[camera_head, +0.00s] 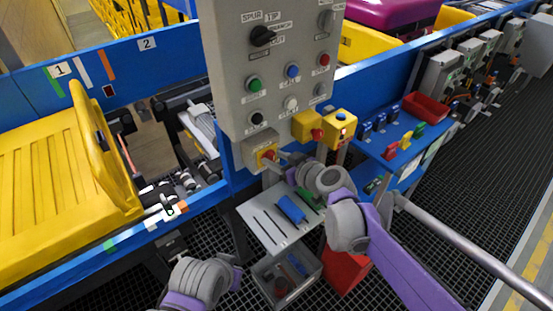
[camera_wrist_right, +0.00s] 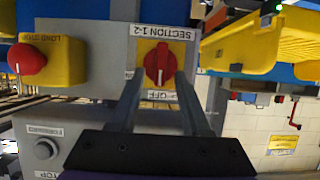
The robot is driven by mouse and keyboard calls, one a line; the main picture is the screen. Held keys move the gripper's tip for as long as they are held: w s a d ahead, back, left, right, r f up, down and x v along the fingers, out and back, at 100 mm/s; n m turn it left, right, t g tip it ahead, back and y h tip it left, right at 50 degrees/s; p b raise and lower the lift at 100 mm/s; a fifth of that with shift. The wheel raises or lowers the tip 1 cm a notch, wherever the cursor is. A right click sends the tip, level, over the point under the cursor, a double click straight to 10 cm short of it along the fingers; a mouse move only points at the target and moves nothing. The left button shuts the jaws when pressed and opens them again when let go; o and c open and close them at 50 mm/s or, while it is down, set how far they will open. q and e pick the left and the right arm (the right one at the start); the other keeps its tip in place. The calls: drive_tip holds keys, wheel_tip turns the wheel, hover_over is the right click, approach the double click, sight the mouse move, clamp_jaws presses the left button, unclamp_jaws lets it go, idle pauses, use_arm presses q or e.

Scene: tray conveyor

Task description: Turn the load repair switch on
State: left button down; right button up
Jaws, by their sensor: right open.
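No label I can read says load repair. A red rotary switch (camera_wrist_right: 158,63) on a yellow plate, labelled SECTION 1-2 with OFF below it, faces the right wrist view. It also shows in the head view (camera_head: 267,155), low on the grey control panel. My right gripper (camera_wrist_right: 159,82) is open, its fingertips on either side of the red knob; contact cannot be told. In the head view my right gripper (camera_head: 281,158) reaches the switch from the right. My left gripper (camera_head: 236,272) is low at the bottom; its fingers are unclear.
A yellow LOAD STOP box (camera_wrist_right: 62,60) with a red button is left of the switch in the wrist view. The grey panel (camera_head: 225,70) carries several buttons and selectors. A small shelf (camera_head: 265,215) and a grey bin (camera_head: 272,292) are below. A yellow tray (camera_head: 50,200) is at left.

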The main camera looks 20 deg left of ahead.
clamp_jaws()
drive_tip(key=shift+w, duration=0.1)
idle(0.5)
drive_tip(key=shift+w+d+f+m+g+y+b, duration=0.4)
drive_tip(key=shift+m+y+b, duration=0.65)
drive_tip(key=shift+m, duration=1.2)
drive_tip(key=shift+w+d+f+m+g+y+b, duration=0.15)
drive_tip(key=shift+f+m+g+y+b, duration=0.25)
drive_tip(key=shift+m+g+y+b, duration=1.2)
drive_tip(key=shift+w+d+f+m+t+y+b, duration=0.15)
drive_tip(key=shift+w+f+m+t+y+b, duration=0.35)
drive_tip(key=shift+m, duration=2.35)
drive_tip(key=shift+s+r+g, duration=0.1)
drive_tip(key=shift+s+g, duration=0.15)
drive_tip(key=shift+g, duration=0.15)
